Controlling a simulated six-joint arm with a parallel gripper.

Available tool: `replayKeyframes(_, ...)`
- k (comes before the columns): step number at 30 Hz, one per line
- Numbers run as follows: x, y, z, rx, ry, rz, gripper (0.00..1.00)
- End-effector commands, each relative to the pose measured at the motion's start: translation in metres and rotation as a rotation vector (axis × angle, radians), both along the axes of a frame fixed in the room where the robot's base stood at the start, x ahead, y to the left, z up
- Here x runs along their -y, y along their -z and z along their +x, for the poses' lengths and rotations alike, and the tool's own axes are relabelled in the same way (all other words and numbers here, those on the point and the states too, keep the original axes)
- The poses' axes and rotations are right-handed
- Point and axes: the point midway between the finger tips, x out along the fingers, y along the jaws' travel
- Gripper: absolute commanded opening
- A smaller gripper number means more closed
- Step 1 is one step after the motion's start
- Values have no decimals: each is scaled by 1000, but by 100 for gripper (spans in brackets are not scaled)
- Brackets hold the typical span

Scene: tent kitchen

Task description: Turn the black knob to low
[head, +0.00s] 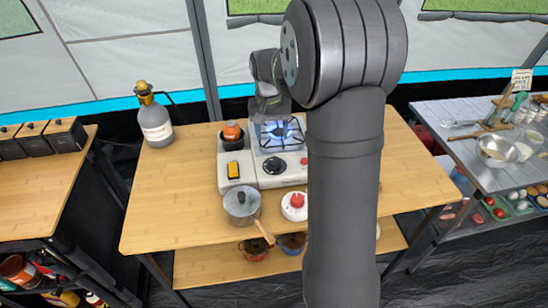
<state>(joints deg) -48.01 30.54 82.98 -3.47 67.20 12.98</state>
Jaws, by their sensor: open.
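The black knob (274,166) is a round dark dial on the front panel of a light camping stove (263,181), in the middle of the wooden table. Its pointer setting is too small to read. Behind it, the stove's burner (280,132) glows blue under a dark grate. My gripper (270,117) is open and hangs over the back of the burner, behind the knob and apart from it. Its fingers are small and partly lost against the burner. My arm hides the right side of the stove.
An orange-topped item (232,131) and a yellow switch (233,170) are left of the burner. A lidded pot (242,203) and a red-topped white timer-like item (294,205) stand in front. A gas bottle (154,118) stands back left. The table's left side is clear.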

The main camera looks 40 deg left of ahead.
Motion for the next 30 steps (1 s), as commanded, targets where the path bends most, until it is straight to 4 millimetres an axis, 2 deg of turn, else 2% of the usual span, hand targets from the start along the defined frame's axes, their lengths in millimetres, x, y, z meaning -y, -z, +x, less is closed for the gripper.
replayKeyframes(3, 2, 28, 0, -3, 0, -3, 58)
replayKeyframes(9, 3, 69, 2, -1, 1, -2, 58)
replayKeyframes(15, 5, 97, 3, -1, 1, -1, 58)
replayKeyframes(21, 5, 107, 4, 1, 2, 1, 58)
replayKeyframes(28, 5, 107, 4, 1, 2, 1, 58)
replayKeyframes(30, 5, 107, 4, 1, 2, 1, 47)
